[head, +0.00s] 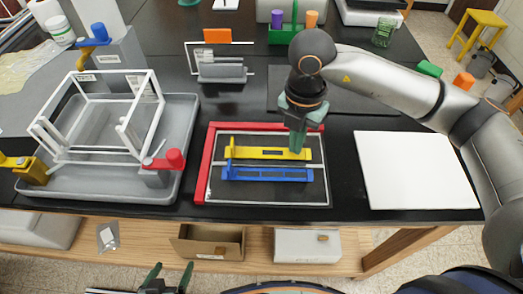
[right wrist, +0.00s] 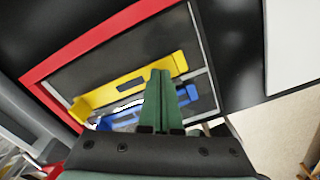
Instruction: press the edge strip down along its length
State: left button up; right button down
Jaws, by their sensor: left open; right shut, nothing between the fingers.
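A flat dark panel (head: 300,192) with thin grey edging lies at the table's front middle. A yellow bar (head: 270,153) and a blue bar (head: 268,174) lie across it, roughly parallel. A pale grey strip shows between the bars; I cannot tell for sure that it is the edge strip. My right gripper (head: 298,150) is shut and empty, pointing down at the yellow bar's right part. In the right wrist view its fingers (right wrist: 161,73) overlap the yellow bar (right wrist: 130,87) and hide part of the blue bar (right wrist: 180,98); contact is unclear. My left gripper (head: 167,270) is open and empty at the bottom edge.
A red border (head: 207,165) runs along the panel's left and far sides. A grey tray (head: 90,185) with a white open frame stands left. A white board (head: 415,170) lies right. A grey holder (head: 222,72) and green caddy (head: 282,35) stand behind.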

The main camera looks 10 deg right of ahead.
aim_at(251, 152)
jog(key=shift+s+f+b, duration=0.1)
jog(key=shift+f+b, duration=0.3)
jog(key=shift+f, duration=0.05)
dwell(1.0)
jog(key=shift+r+p, duration=0.55)
jog(key=shift+r, duration=0.25)
jog(key=shift+a, duration=0.1)
jog(key=shift+w+a+b, duration=0.1)
jog(key=shift+w+a, duration=0.4)
jog(key=shift+a, duration=1)
jog(key=shift+w+a+b, duration=0.15)
jog(key=shift+w+a, duration=0.3)
jog(key=shift+a, duration=1.1)
jog(key=shift+w+a+b, duration=0.1)
jog(key=shift+w+a, duration=0.4)
jog(key=shift+a, duration=1)
jog(key=shift+s+f+b, duration=0.1)
jog(key=shift+f+b, duration=0.6)
jog(key=shift+f, duration=0.15)
jog(key=shift+r, duration=0.15)
jog(key=shift+r+p, duration=0.4)
jog(key=shift+r, duration=0.25)
